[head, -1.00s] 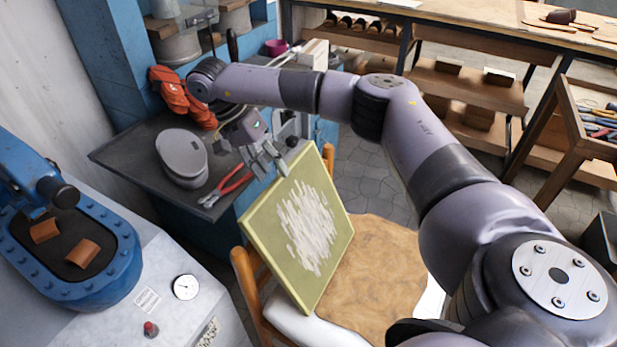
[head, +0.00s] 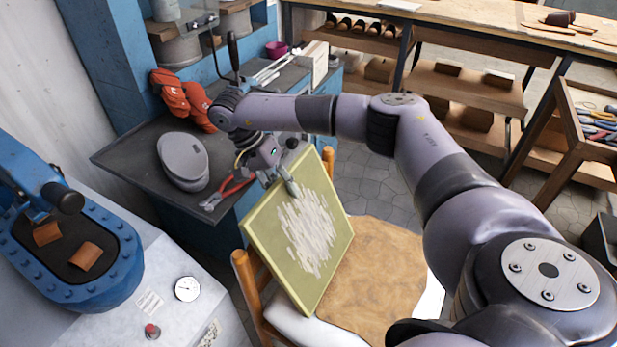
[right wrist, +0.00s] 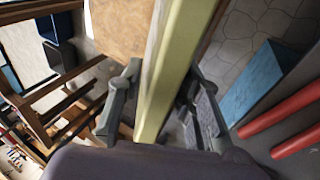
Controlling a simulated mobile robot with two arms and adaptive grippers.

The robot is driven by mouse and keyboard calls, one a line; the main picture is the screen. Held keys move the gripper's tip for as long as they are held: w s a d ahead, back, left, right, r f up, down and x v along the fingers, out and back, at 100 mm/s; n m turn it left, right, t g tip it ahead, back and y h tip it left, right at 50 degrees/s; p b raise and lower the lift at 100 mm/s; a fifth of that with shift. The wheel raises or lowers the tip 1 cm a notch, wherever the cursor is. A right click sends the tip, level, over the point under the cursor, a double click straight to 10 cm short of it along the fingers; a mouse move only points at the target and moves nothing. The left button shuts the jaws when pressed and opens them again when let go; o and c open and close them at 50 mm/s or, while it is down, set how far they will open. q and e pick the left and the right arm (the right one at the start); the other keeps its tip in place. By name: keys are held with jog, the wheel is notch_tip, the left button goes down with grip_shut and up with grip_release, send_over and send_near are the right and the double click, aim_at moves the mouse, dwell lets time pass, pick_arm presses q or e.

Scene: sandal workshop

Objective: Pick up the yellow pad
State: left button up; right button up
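The yellow pad (head: 332,235) is a flat, greenish-yellow board with pale streaks on its face. It stands tilted on the chair, leaning toward the chair's back. My right gripper (head: 283,185) is at the pad's upper edge, with one finger in front of its face. In the right wrist view the pad's edge (right wrist: 168,75) runs between the two fingers of the right gripper (right wrist: 163,85). The fingers are spread on either side of it, apparently open; contact at the tips is hard to judge. My left gripper is not in view.
The chair (head: 385,270) has a brown seat. Behind the pad, a dark bench (head: 130,155) holds a grey lidded tin (head: 183,160), red-handled pliers (head: 236,186) and orange gloves (head: 178,95). A blue press (head: 70,250) stands at the left.

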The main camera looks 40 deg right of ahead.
grip_shut()
dwell(0.7)
jog(key=shift+w+r, duration=0.1)
jog(key=shift+r, duration=0.1)
